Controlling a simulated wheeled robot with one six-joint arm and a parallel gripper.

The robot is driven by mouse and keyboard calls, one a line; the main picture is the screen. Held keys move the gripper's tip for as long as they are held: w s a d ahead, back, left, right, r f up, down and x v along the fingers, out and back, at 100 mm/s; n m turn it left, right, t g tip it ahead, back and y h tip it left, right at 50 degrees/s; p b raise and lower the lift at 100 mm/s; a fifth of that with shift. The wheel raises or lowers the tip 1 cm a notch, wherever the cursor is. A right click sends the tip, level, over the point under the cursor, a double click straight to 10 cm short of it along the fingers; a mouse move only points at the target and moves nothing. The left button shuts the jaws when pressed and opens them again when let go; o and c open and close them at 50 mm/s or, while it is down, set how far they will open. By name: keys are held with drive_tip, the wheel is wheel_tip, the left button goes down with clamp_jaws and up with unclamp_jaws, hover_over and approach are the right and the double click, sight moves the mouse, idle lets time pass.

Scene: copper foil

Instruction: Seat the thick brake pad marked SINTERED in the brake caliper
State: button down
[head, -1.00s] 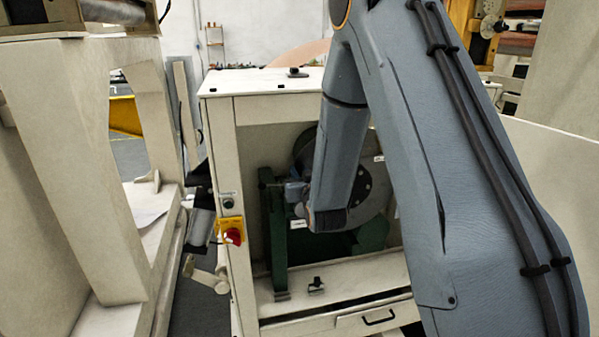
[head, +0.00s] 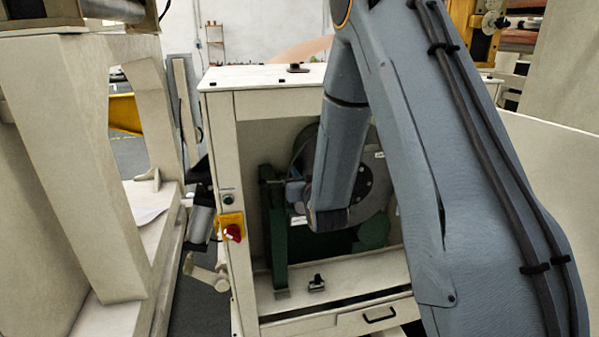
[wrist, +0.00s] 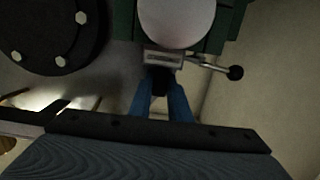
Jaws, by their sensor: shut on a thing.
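My gripper (wrist: 161,92) shows in the wrist view as two blue fingers, shut on a small dark block (wrist: 160,78). The block appears to be the brake pad, but most of it is hidden and no marking can be read. Just beyond the fingertips is a grey block with a pale label (wrist: 163,58), in front of a pale round cylinder (wrist: 178,20) and green metalwork (wrist: 226,22). This looks like the brake caliper. I cannot tell whether the pad touches it. In the head view the green stand (head: 275,228) is beside the disc (head: 374,190), and my arm hides the contact area.
A lever with a black knob (wrist: 235,72) sticks out right of the fingers. A dark bolted hub (wrist: 50,35) is at upper left in the wrist view. The cabinet (head: 222,160) frames the opening, with a red switch (head: 233,233) on its left post.

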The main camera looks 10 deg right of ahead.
drive_tip(key=shift+w+d+f+b, duration=0.1)
drive_tip(key=shift+d+f+b, duration=0.05)
drive_tip(key=shift+f+b, duration=1.05)
drive_tip(key=shift+f+p, duration=0.2)
drive_tip(key=shift+p, duration=0.1)
drive_tip(key=c, duration=1.6)
unclamp_jaws()
drive_tip(key=shift+d, duration=0.1)
drive_tip(key=shift+o, duration=0.2)
drive_tip(key=shift+a, duration=0.35)
drive_tip(key=shift+s+a+f, duration=0.1)
drive_tip(key=shift+s+a, duration=0.1)
drive_tip(key=shift+s, duration=0.3)
drive_tip(key=s+d+r+b, duration=0.1)
drive_tip(key=s, duration=0.6)
drive_tip(key=shift+b, duration=0.4)
